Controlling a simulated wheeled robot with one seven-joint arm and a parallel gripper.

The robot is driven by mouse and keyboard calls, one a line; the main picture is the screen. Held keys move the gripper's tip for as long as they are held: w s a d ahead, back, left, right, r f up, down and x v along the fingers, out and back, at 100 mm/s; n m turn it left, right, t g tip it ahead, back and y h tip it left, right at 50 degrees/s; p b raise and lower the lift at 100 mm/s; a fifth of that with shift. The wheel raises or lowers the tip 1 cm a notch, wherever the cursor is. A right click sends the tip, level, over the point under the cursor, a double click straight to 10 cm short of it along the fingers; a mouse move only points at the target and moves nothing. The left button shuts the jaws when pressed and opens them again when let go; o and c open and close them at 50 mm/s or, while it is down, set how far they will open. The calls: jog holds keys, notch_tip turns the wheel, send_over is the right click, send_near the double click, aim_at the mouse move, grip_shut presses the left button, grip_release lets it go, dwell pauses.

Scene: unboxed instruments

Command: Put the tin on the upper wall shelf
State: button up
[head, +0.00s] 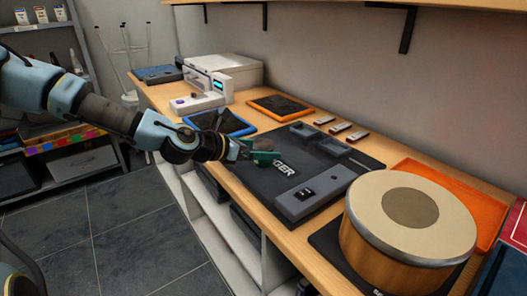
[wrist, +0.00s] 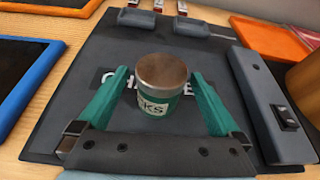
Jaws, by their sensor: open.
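The tin (wrist: 161,92) stands upright on the dark mat, with a brownish metal lid and a green side with a pale label ending in "KS". My gripper (wrist: 159,76) is open, with one green finger on each side of the tin and a visible gap to both. In the head view my gripper (head: 263,156) is low over the mat, and the tin is mostly hidden by it. Wall shelf (head: 455,6) edges and dark brackets show along the top of the head view. The shelf tops are out of view, and I cannot tell which is the upper one.
The dark mat (head: 325,160) also holds a grey switch box (head: 312,193) and small grey trays. A large drum (head: 400,245) stands at the near right beside an orange tray (head: 435,185). A white machine (head: 200,102) and blue-rimmed tray (head: 222,122) lie farther back.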

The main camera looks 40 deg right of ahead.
aim_at(272, 150)
jog(key=p+x, duration=0.1)
jog(key=x, duration=0.3)
jog(key=shift+f, duration=0.1)
grip_shut()
dwell(0.8)
